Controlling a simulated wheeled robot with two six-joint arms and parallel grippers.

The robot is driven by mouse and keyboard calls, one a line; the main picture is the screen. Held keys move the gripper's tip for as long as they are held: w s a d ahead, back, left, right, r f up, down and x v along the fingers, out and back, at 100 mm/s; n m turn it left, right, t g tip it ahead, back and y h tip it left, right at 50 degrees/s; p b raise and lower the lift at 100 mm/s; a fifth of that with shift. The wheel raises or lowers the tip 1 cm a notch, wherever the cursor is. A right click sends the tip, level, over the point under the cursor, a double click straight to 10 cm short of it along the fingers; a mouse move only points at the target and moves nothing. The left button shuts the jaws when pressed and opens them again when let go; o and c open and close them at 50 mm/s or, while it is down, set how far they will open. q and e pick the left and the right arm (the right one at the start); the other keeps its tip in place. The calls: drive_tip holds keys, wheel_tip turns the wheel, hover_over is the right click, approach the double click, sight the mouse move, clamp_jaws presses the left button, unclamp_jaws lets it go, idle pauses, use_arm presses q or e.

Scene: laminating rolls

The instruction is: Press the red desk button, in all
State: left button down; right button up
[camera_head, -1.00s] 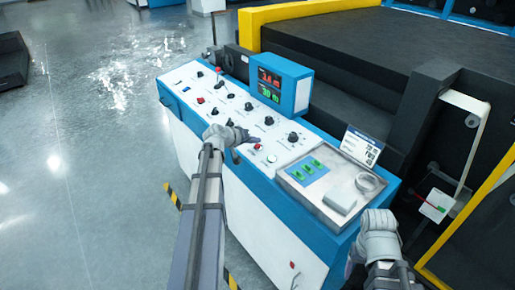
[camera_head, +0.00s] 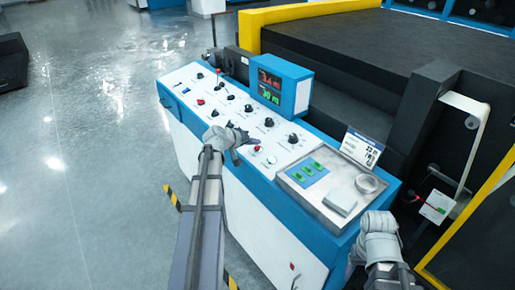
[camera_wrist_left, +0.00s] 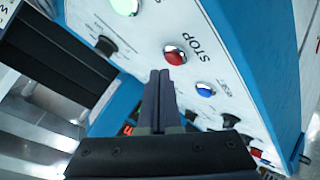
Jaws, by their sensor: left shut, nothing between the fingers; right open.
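The red button (camera_head: 257,148) sits on the sloping white panel of the blue control desk (camera_head: 226,108). In the left wrist view the red button (camera_wrist_left: 175,55) has a shiny ring and the word STOP beside it. My left gripper (camera_head: 238,154) is shut and empty, low over the panel, just left of the button. In the left wrist view the shut fingertips (camera_wrist_left: 160,74) appear beside the button's near edge; I cannot tell whether they touch it. My right gripper (camera_head: 378,222) is open at the desk's right end; its fingers are not clear.
Several black knobs line the panel, and a blue button (camera_wrist_left: 205,89) is near the red one. A display box (camera_head: 283,82) stands at the desk's back. Open floor (camera_head: 90,130) is on the left.

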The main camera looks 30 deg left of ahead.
idle(0.8)
use_arm(q)
drive_tip(key=shift+w+f+b, duration=0.1)
drive_tip(key=shift+f+b, duration=0.3)
drive_tip(key=shift+f, duration=0.05)
drive_tip(key=shift+f+b, duration=0.35)
drive_tip(key=shift+b, duration=0.05)
idle(0.4)
drive_tip(key=shift+r, duration=0.1)
drive_tip(key=shift+r+p, duration=0.7)
drive_tip(key=shift+p, duration=0.15)
drive_tip(key=shift+r, duration=0.15)
drive_tip(key=r+p, duration=0.2)
drive_tip(key=s+r+p, duration=0.1)
drive_tip(key=r+p, duration=0.1)
drive_tip(key=p, duration=0.1)
drive_tip(key=shift+a+r, duration=0.15)
drive_tip(key=shift+r, duration=0.2)
